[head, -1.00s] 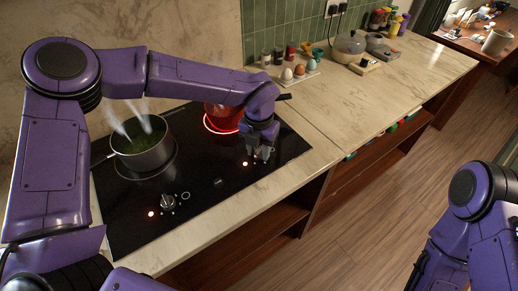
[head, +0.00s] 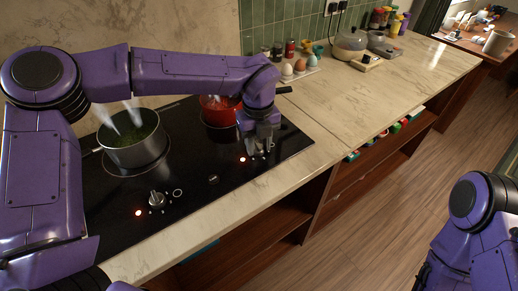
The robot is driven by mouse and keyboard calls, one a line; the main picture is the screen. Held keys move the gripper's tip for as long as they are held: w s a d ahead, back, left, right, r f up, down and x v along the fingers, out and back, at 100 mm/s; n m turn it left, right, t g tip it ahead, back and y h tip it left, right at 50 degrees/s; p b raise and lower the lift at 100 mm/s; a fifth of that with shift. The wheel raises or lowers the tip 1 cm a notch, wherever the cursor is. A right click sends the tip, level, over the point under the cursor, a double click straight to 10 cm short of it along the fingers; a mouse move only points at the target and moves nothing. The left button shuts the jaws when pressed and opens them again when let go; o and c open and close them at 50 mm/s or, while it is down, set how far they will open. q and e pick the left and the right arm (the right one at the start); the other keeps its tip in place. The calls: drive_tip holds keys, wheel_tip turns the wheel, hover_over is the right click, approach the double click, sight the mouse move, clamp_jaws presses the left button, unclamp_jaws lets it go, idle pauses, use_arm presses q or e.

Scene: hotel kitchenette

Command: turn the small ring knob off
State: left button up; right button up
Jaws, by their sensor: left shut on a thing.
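The black cooktop (head: 105,225) has a knob at its front left (head: 157,198), in plain view, with a lit red light (head: 138,213) beside it. My left gripper (head: 262,150) points down at the right part of the cooktop and is shut on the small ring knob, which its fingers mostly hide. A red light (head: 242,159) is lit just left of the fingers. A red pot (head: 218,112) stands behind the gripper, partly covered by my arm. My right arm shows at the right edge, but its gripper is out of view.
A steaming steel pot (head: 136,149) with green contents stands on the left burner, close to my left arm. An egg tray (head: 300,74) and several jars stand by the green tiles. The counter (head: 375,90) right of the cooktop is mostly clear.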

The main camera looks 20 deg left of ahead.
sight(257, 144)
use_arm(q)
drive_tip(key=shift+w+a+n+b, duration=0.1)
drive_tip(key=shift+n+b, duration=0.8)
drive_tip(key=shift+n, duration=0.3)
drive_tip(key=o, duration=1)
drive_tip(key=shift+o, duration=0.2)
drive_tip(key=shift+a+f, duration=0.1)
drive_tip(key=shift+r, duration=0.25)
wheel_tip(257, 144, up, 10)
drive_tip(key=shift+b, duration=0.45)
